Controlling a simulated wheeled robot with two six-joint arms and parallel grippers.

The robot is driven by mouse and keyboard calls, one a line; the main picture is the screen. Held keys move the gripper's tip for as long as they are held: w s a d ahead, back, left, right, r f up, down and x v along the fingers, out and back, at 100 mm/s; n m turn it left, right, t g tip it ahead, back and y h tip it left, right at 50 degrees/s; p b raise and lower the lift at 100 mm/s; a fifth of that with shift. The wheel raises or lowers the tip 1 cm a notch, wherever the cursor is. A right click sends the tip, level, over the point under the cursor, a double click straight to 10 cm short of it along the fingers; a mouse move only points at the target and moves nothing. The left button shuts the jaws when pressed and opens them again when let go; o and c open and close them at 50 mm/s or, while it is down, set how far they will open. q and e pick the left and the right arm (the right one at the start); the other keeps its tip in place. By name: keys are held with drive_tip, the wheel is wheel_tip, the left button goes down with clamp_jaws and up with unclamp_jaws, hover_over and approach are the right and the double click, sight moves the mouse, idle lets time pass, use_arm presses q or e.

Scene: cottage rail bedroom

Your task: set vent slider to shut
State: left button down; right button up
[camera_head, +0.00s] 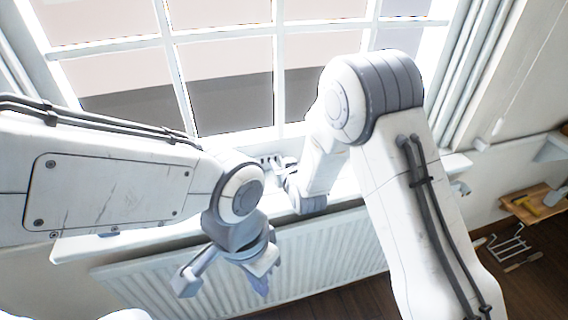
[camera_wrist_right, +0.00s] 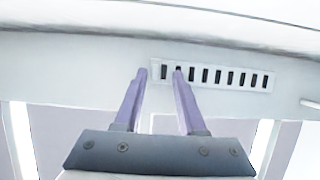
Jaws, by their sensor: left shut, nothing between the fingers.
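The vent (camera_wrist_right: 236,79) is a white plate with a row of several dark slots, set in a white frame member; part of it also shows in the head view (camera_head: 266,160). My right gripper (camera_wrist_right: 159,72) is open. Its two purple fingertips stand apart at the left end of the vent, the right one overlapping the slots near a small dark spot. I cannot tell whether it touches, and no slider knob shows clearly. My right gripper also shows small at the window in the head view (camera_head: 279,163). My left gripper (camera_head: 260,286) is shut and empty, hanging before the radiator.
A paned window (camera_head: 230,106) rises behind the arms, with a white sill (camera_head: 130,242) below it and a ribbed white radiator (camera_head: 335,250) under that. A wooden board with tools (camera_head: 535,203) and a wire rack (camera_head: 508,246) are at the right.

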drive_tip(key=shift+d, duration=0.1)
drive_tip(key=shift+s+d+r, duration=0.15)
drive_tip(key=shift+s, duration=0.25)
use_arm(q)
drive_tip(key=shift+f+b, duration=0.85)
use_arm(e)
drive_tip(key=v, duration=0.9)
drive_tip(key=shift+s+r, duration=0.15)
drive_tip(key=shift+r, duration=0.05)
